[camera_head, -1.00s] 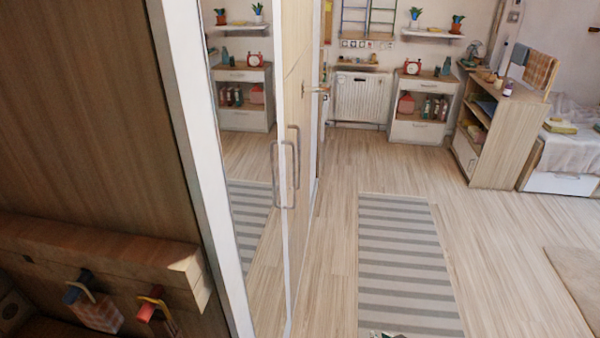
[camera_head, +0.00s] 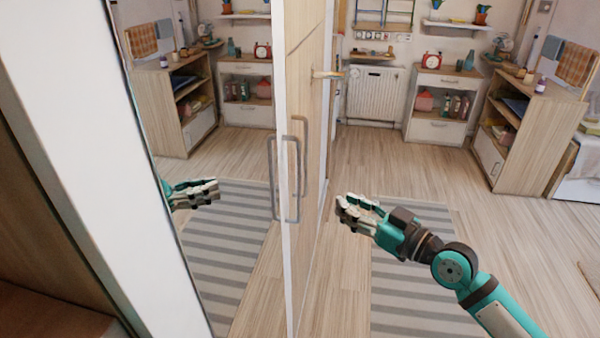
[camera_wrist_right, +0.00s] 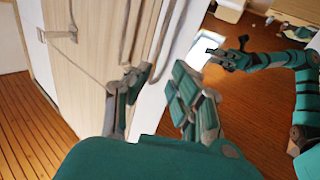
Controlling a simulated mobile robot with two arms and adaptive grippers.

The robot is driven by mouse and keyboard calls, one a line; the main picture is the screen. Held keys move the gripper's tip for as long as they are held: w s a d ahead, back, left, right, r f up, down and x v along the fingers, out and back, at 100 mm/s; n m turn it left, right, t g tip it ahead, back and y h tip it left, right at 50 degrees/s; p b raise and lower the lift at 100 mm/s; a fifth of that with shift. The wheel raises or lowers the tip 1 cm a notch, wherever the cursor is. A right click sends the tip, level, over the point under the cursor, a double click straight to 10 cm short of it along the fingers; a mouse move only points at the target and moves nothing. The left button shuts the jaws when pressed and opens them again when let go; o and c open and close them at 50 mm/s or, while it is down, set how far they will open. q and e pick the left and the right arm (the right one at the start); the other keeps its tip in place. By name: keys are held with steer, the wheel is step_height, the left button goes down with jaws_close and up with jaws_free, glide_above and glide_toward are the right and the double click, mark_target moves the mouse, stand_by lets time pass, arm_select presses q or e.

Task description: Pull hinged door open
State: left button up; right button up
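A tall cabinet has a mirrored hinged door (camera_head: 225,255) and, beside it, a pale wood door (camera_head: 309,90). Grey bar handles (camera_head: 293,205) stand upright near the edge where they meet; some of the bars seen may be reflections. My right gripper (camera_head: 345,210) is to the right of the handles, apart from them and empty. In the right wrist view my right gripper (camera_wrist_right: 160,80) has its fingers spread, facing the doors, with a bar handle (camera_wrist_right: 125,38) beyond the fingertips. A reflection of the gripper shows in the mirror. My left gripper is not in view.
A striped rug (camera_head: 425,290) lies on the wood floor under my right arm. A lever handle (camera_head: 328,74) juts out farther back. A shelf unit (camera_head: 525,125) stands at the right, and a white radiator (camera_head: 371,95) is at the back. The floor between is clear.

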steer(key=p+x, duration=0.2)
steer(key=x, duration=1.3)
steer(key=shift+p, duration=0.3)
steer(key=shift+f, duration=0.1)
steer(key=shift+c, duration=0.4)
jaws_close()
